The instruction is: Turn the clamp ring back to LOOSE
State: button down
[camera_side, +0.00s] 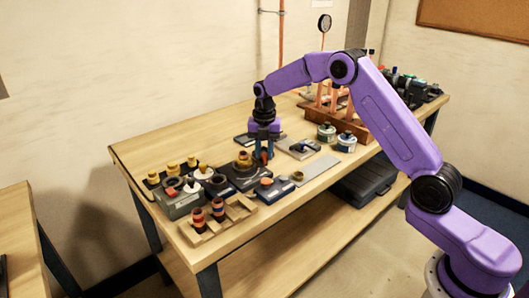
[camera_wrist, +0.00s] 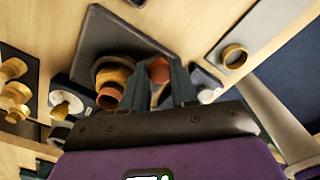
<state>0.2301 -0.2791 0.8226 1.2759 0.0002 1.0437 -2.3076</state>
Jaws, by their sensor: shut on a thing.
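The clamp ring (camera_wrist: 112,72) is a brass-coloured ring around a stepped fitting with a copper-coloured end, on a dark grey square plate (camera_wrist: 95,35). In the side view the brass fitting (camera_side: 243,158) stands on its dark base, left of my gripper. My gripper (camera_side: 264,154) points down beside it. In the wrist view my gripper (camera_wrist: 160,82) has its two dark fingers shut around a red-tipped handle (camera_wrist: 158,69) just right of the ring. The fingers hide the handle's join to the ring. No LOOSE mark can be read.
Brass fittings (camera_wrist: 15,92) stand close by at the left in the wrist view. A wooden rack with dark-banded pieces (camera_side: 217,213) is at the bench's front. Two round tins (camera_side: 336,138) and copper pipework (camera_side: 330,100) stand to the right. The bench's back left is clear.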

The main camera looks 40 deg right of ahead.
jog(key=shift+w+r, duration=0.1)
dwell(0.3)
jog(key=c, duration=0.9)
grip_release()
notch_tip(320, 180, up, 17)
jog(key=shift+r, duration=0.2)
